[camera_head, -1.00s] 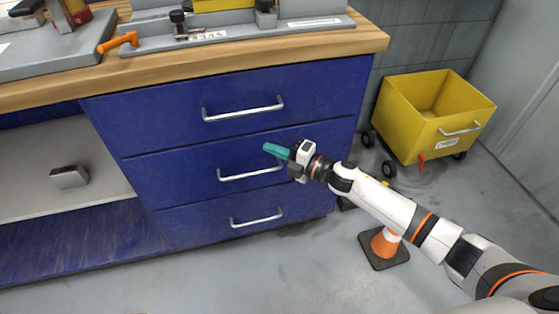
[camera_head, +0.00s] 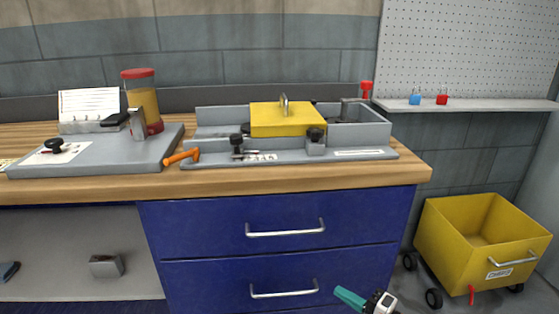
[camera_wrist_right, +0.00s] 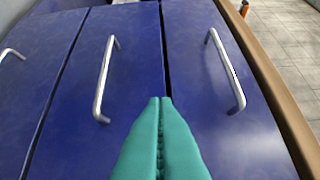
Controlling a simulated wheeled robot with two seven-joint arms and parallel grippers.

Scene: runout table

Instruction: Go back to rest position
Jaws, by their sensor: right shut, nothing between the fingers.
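My right gripper (camera_head: 350,298) has teal fingers and shows at the bottom of the head view, in front of the blue drawers. In the right wrist view its fingers (camera_wrist_right: 160,135) are pressed together with nothing between them. They point at the blue drawer fronts (camera_wrist_right: 135,50) and appear apart from the silver handles. The drawers (camera_head: 200,232) look closed in the head view. An upper handle (camera_head: 285,230) and a lower handle (camera_head: 284,291) show there. My left gripper is not in view.
The wooden worktop (camera_head: 300,184) carries a grey fixture with a yellow block (camera_head: 287,119), an orange-handled tool (camera_head: 182,156) and a grey plate (camera_head: 95,155). A yellow wheeled bin (camera_head: 480,240) stands right of the drawers. A shelf (camera_head: 470,105) holds small padlocks.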

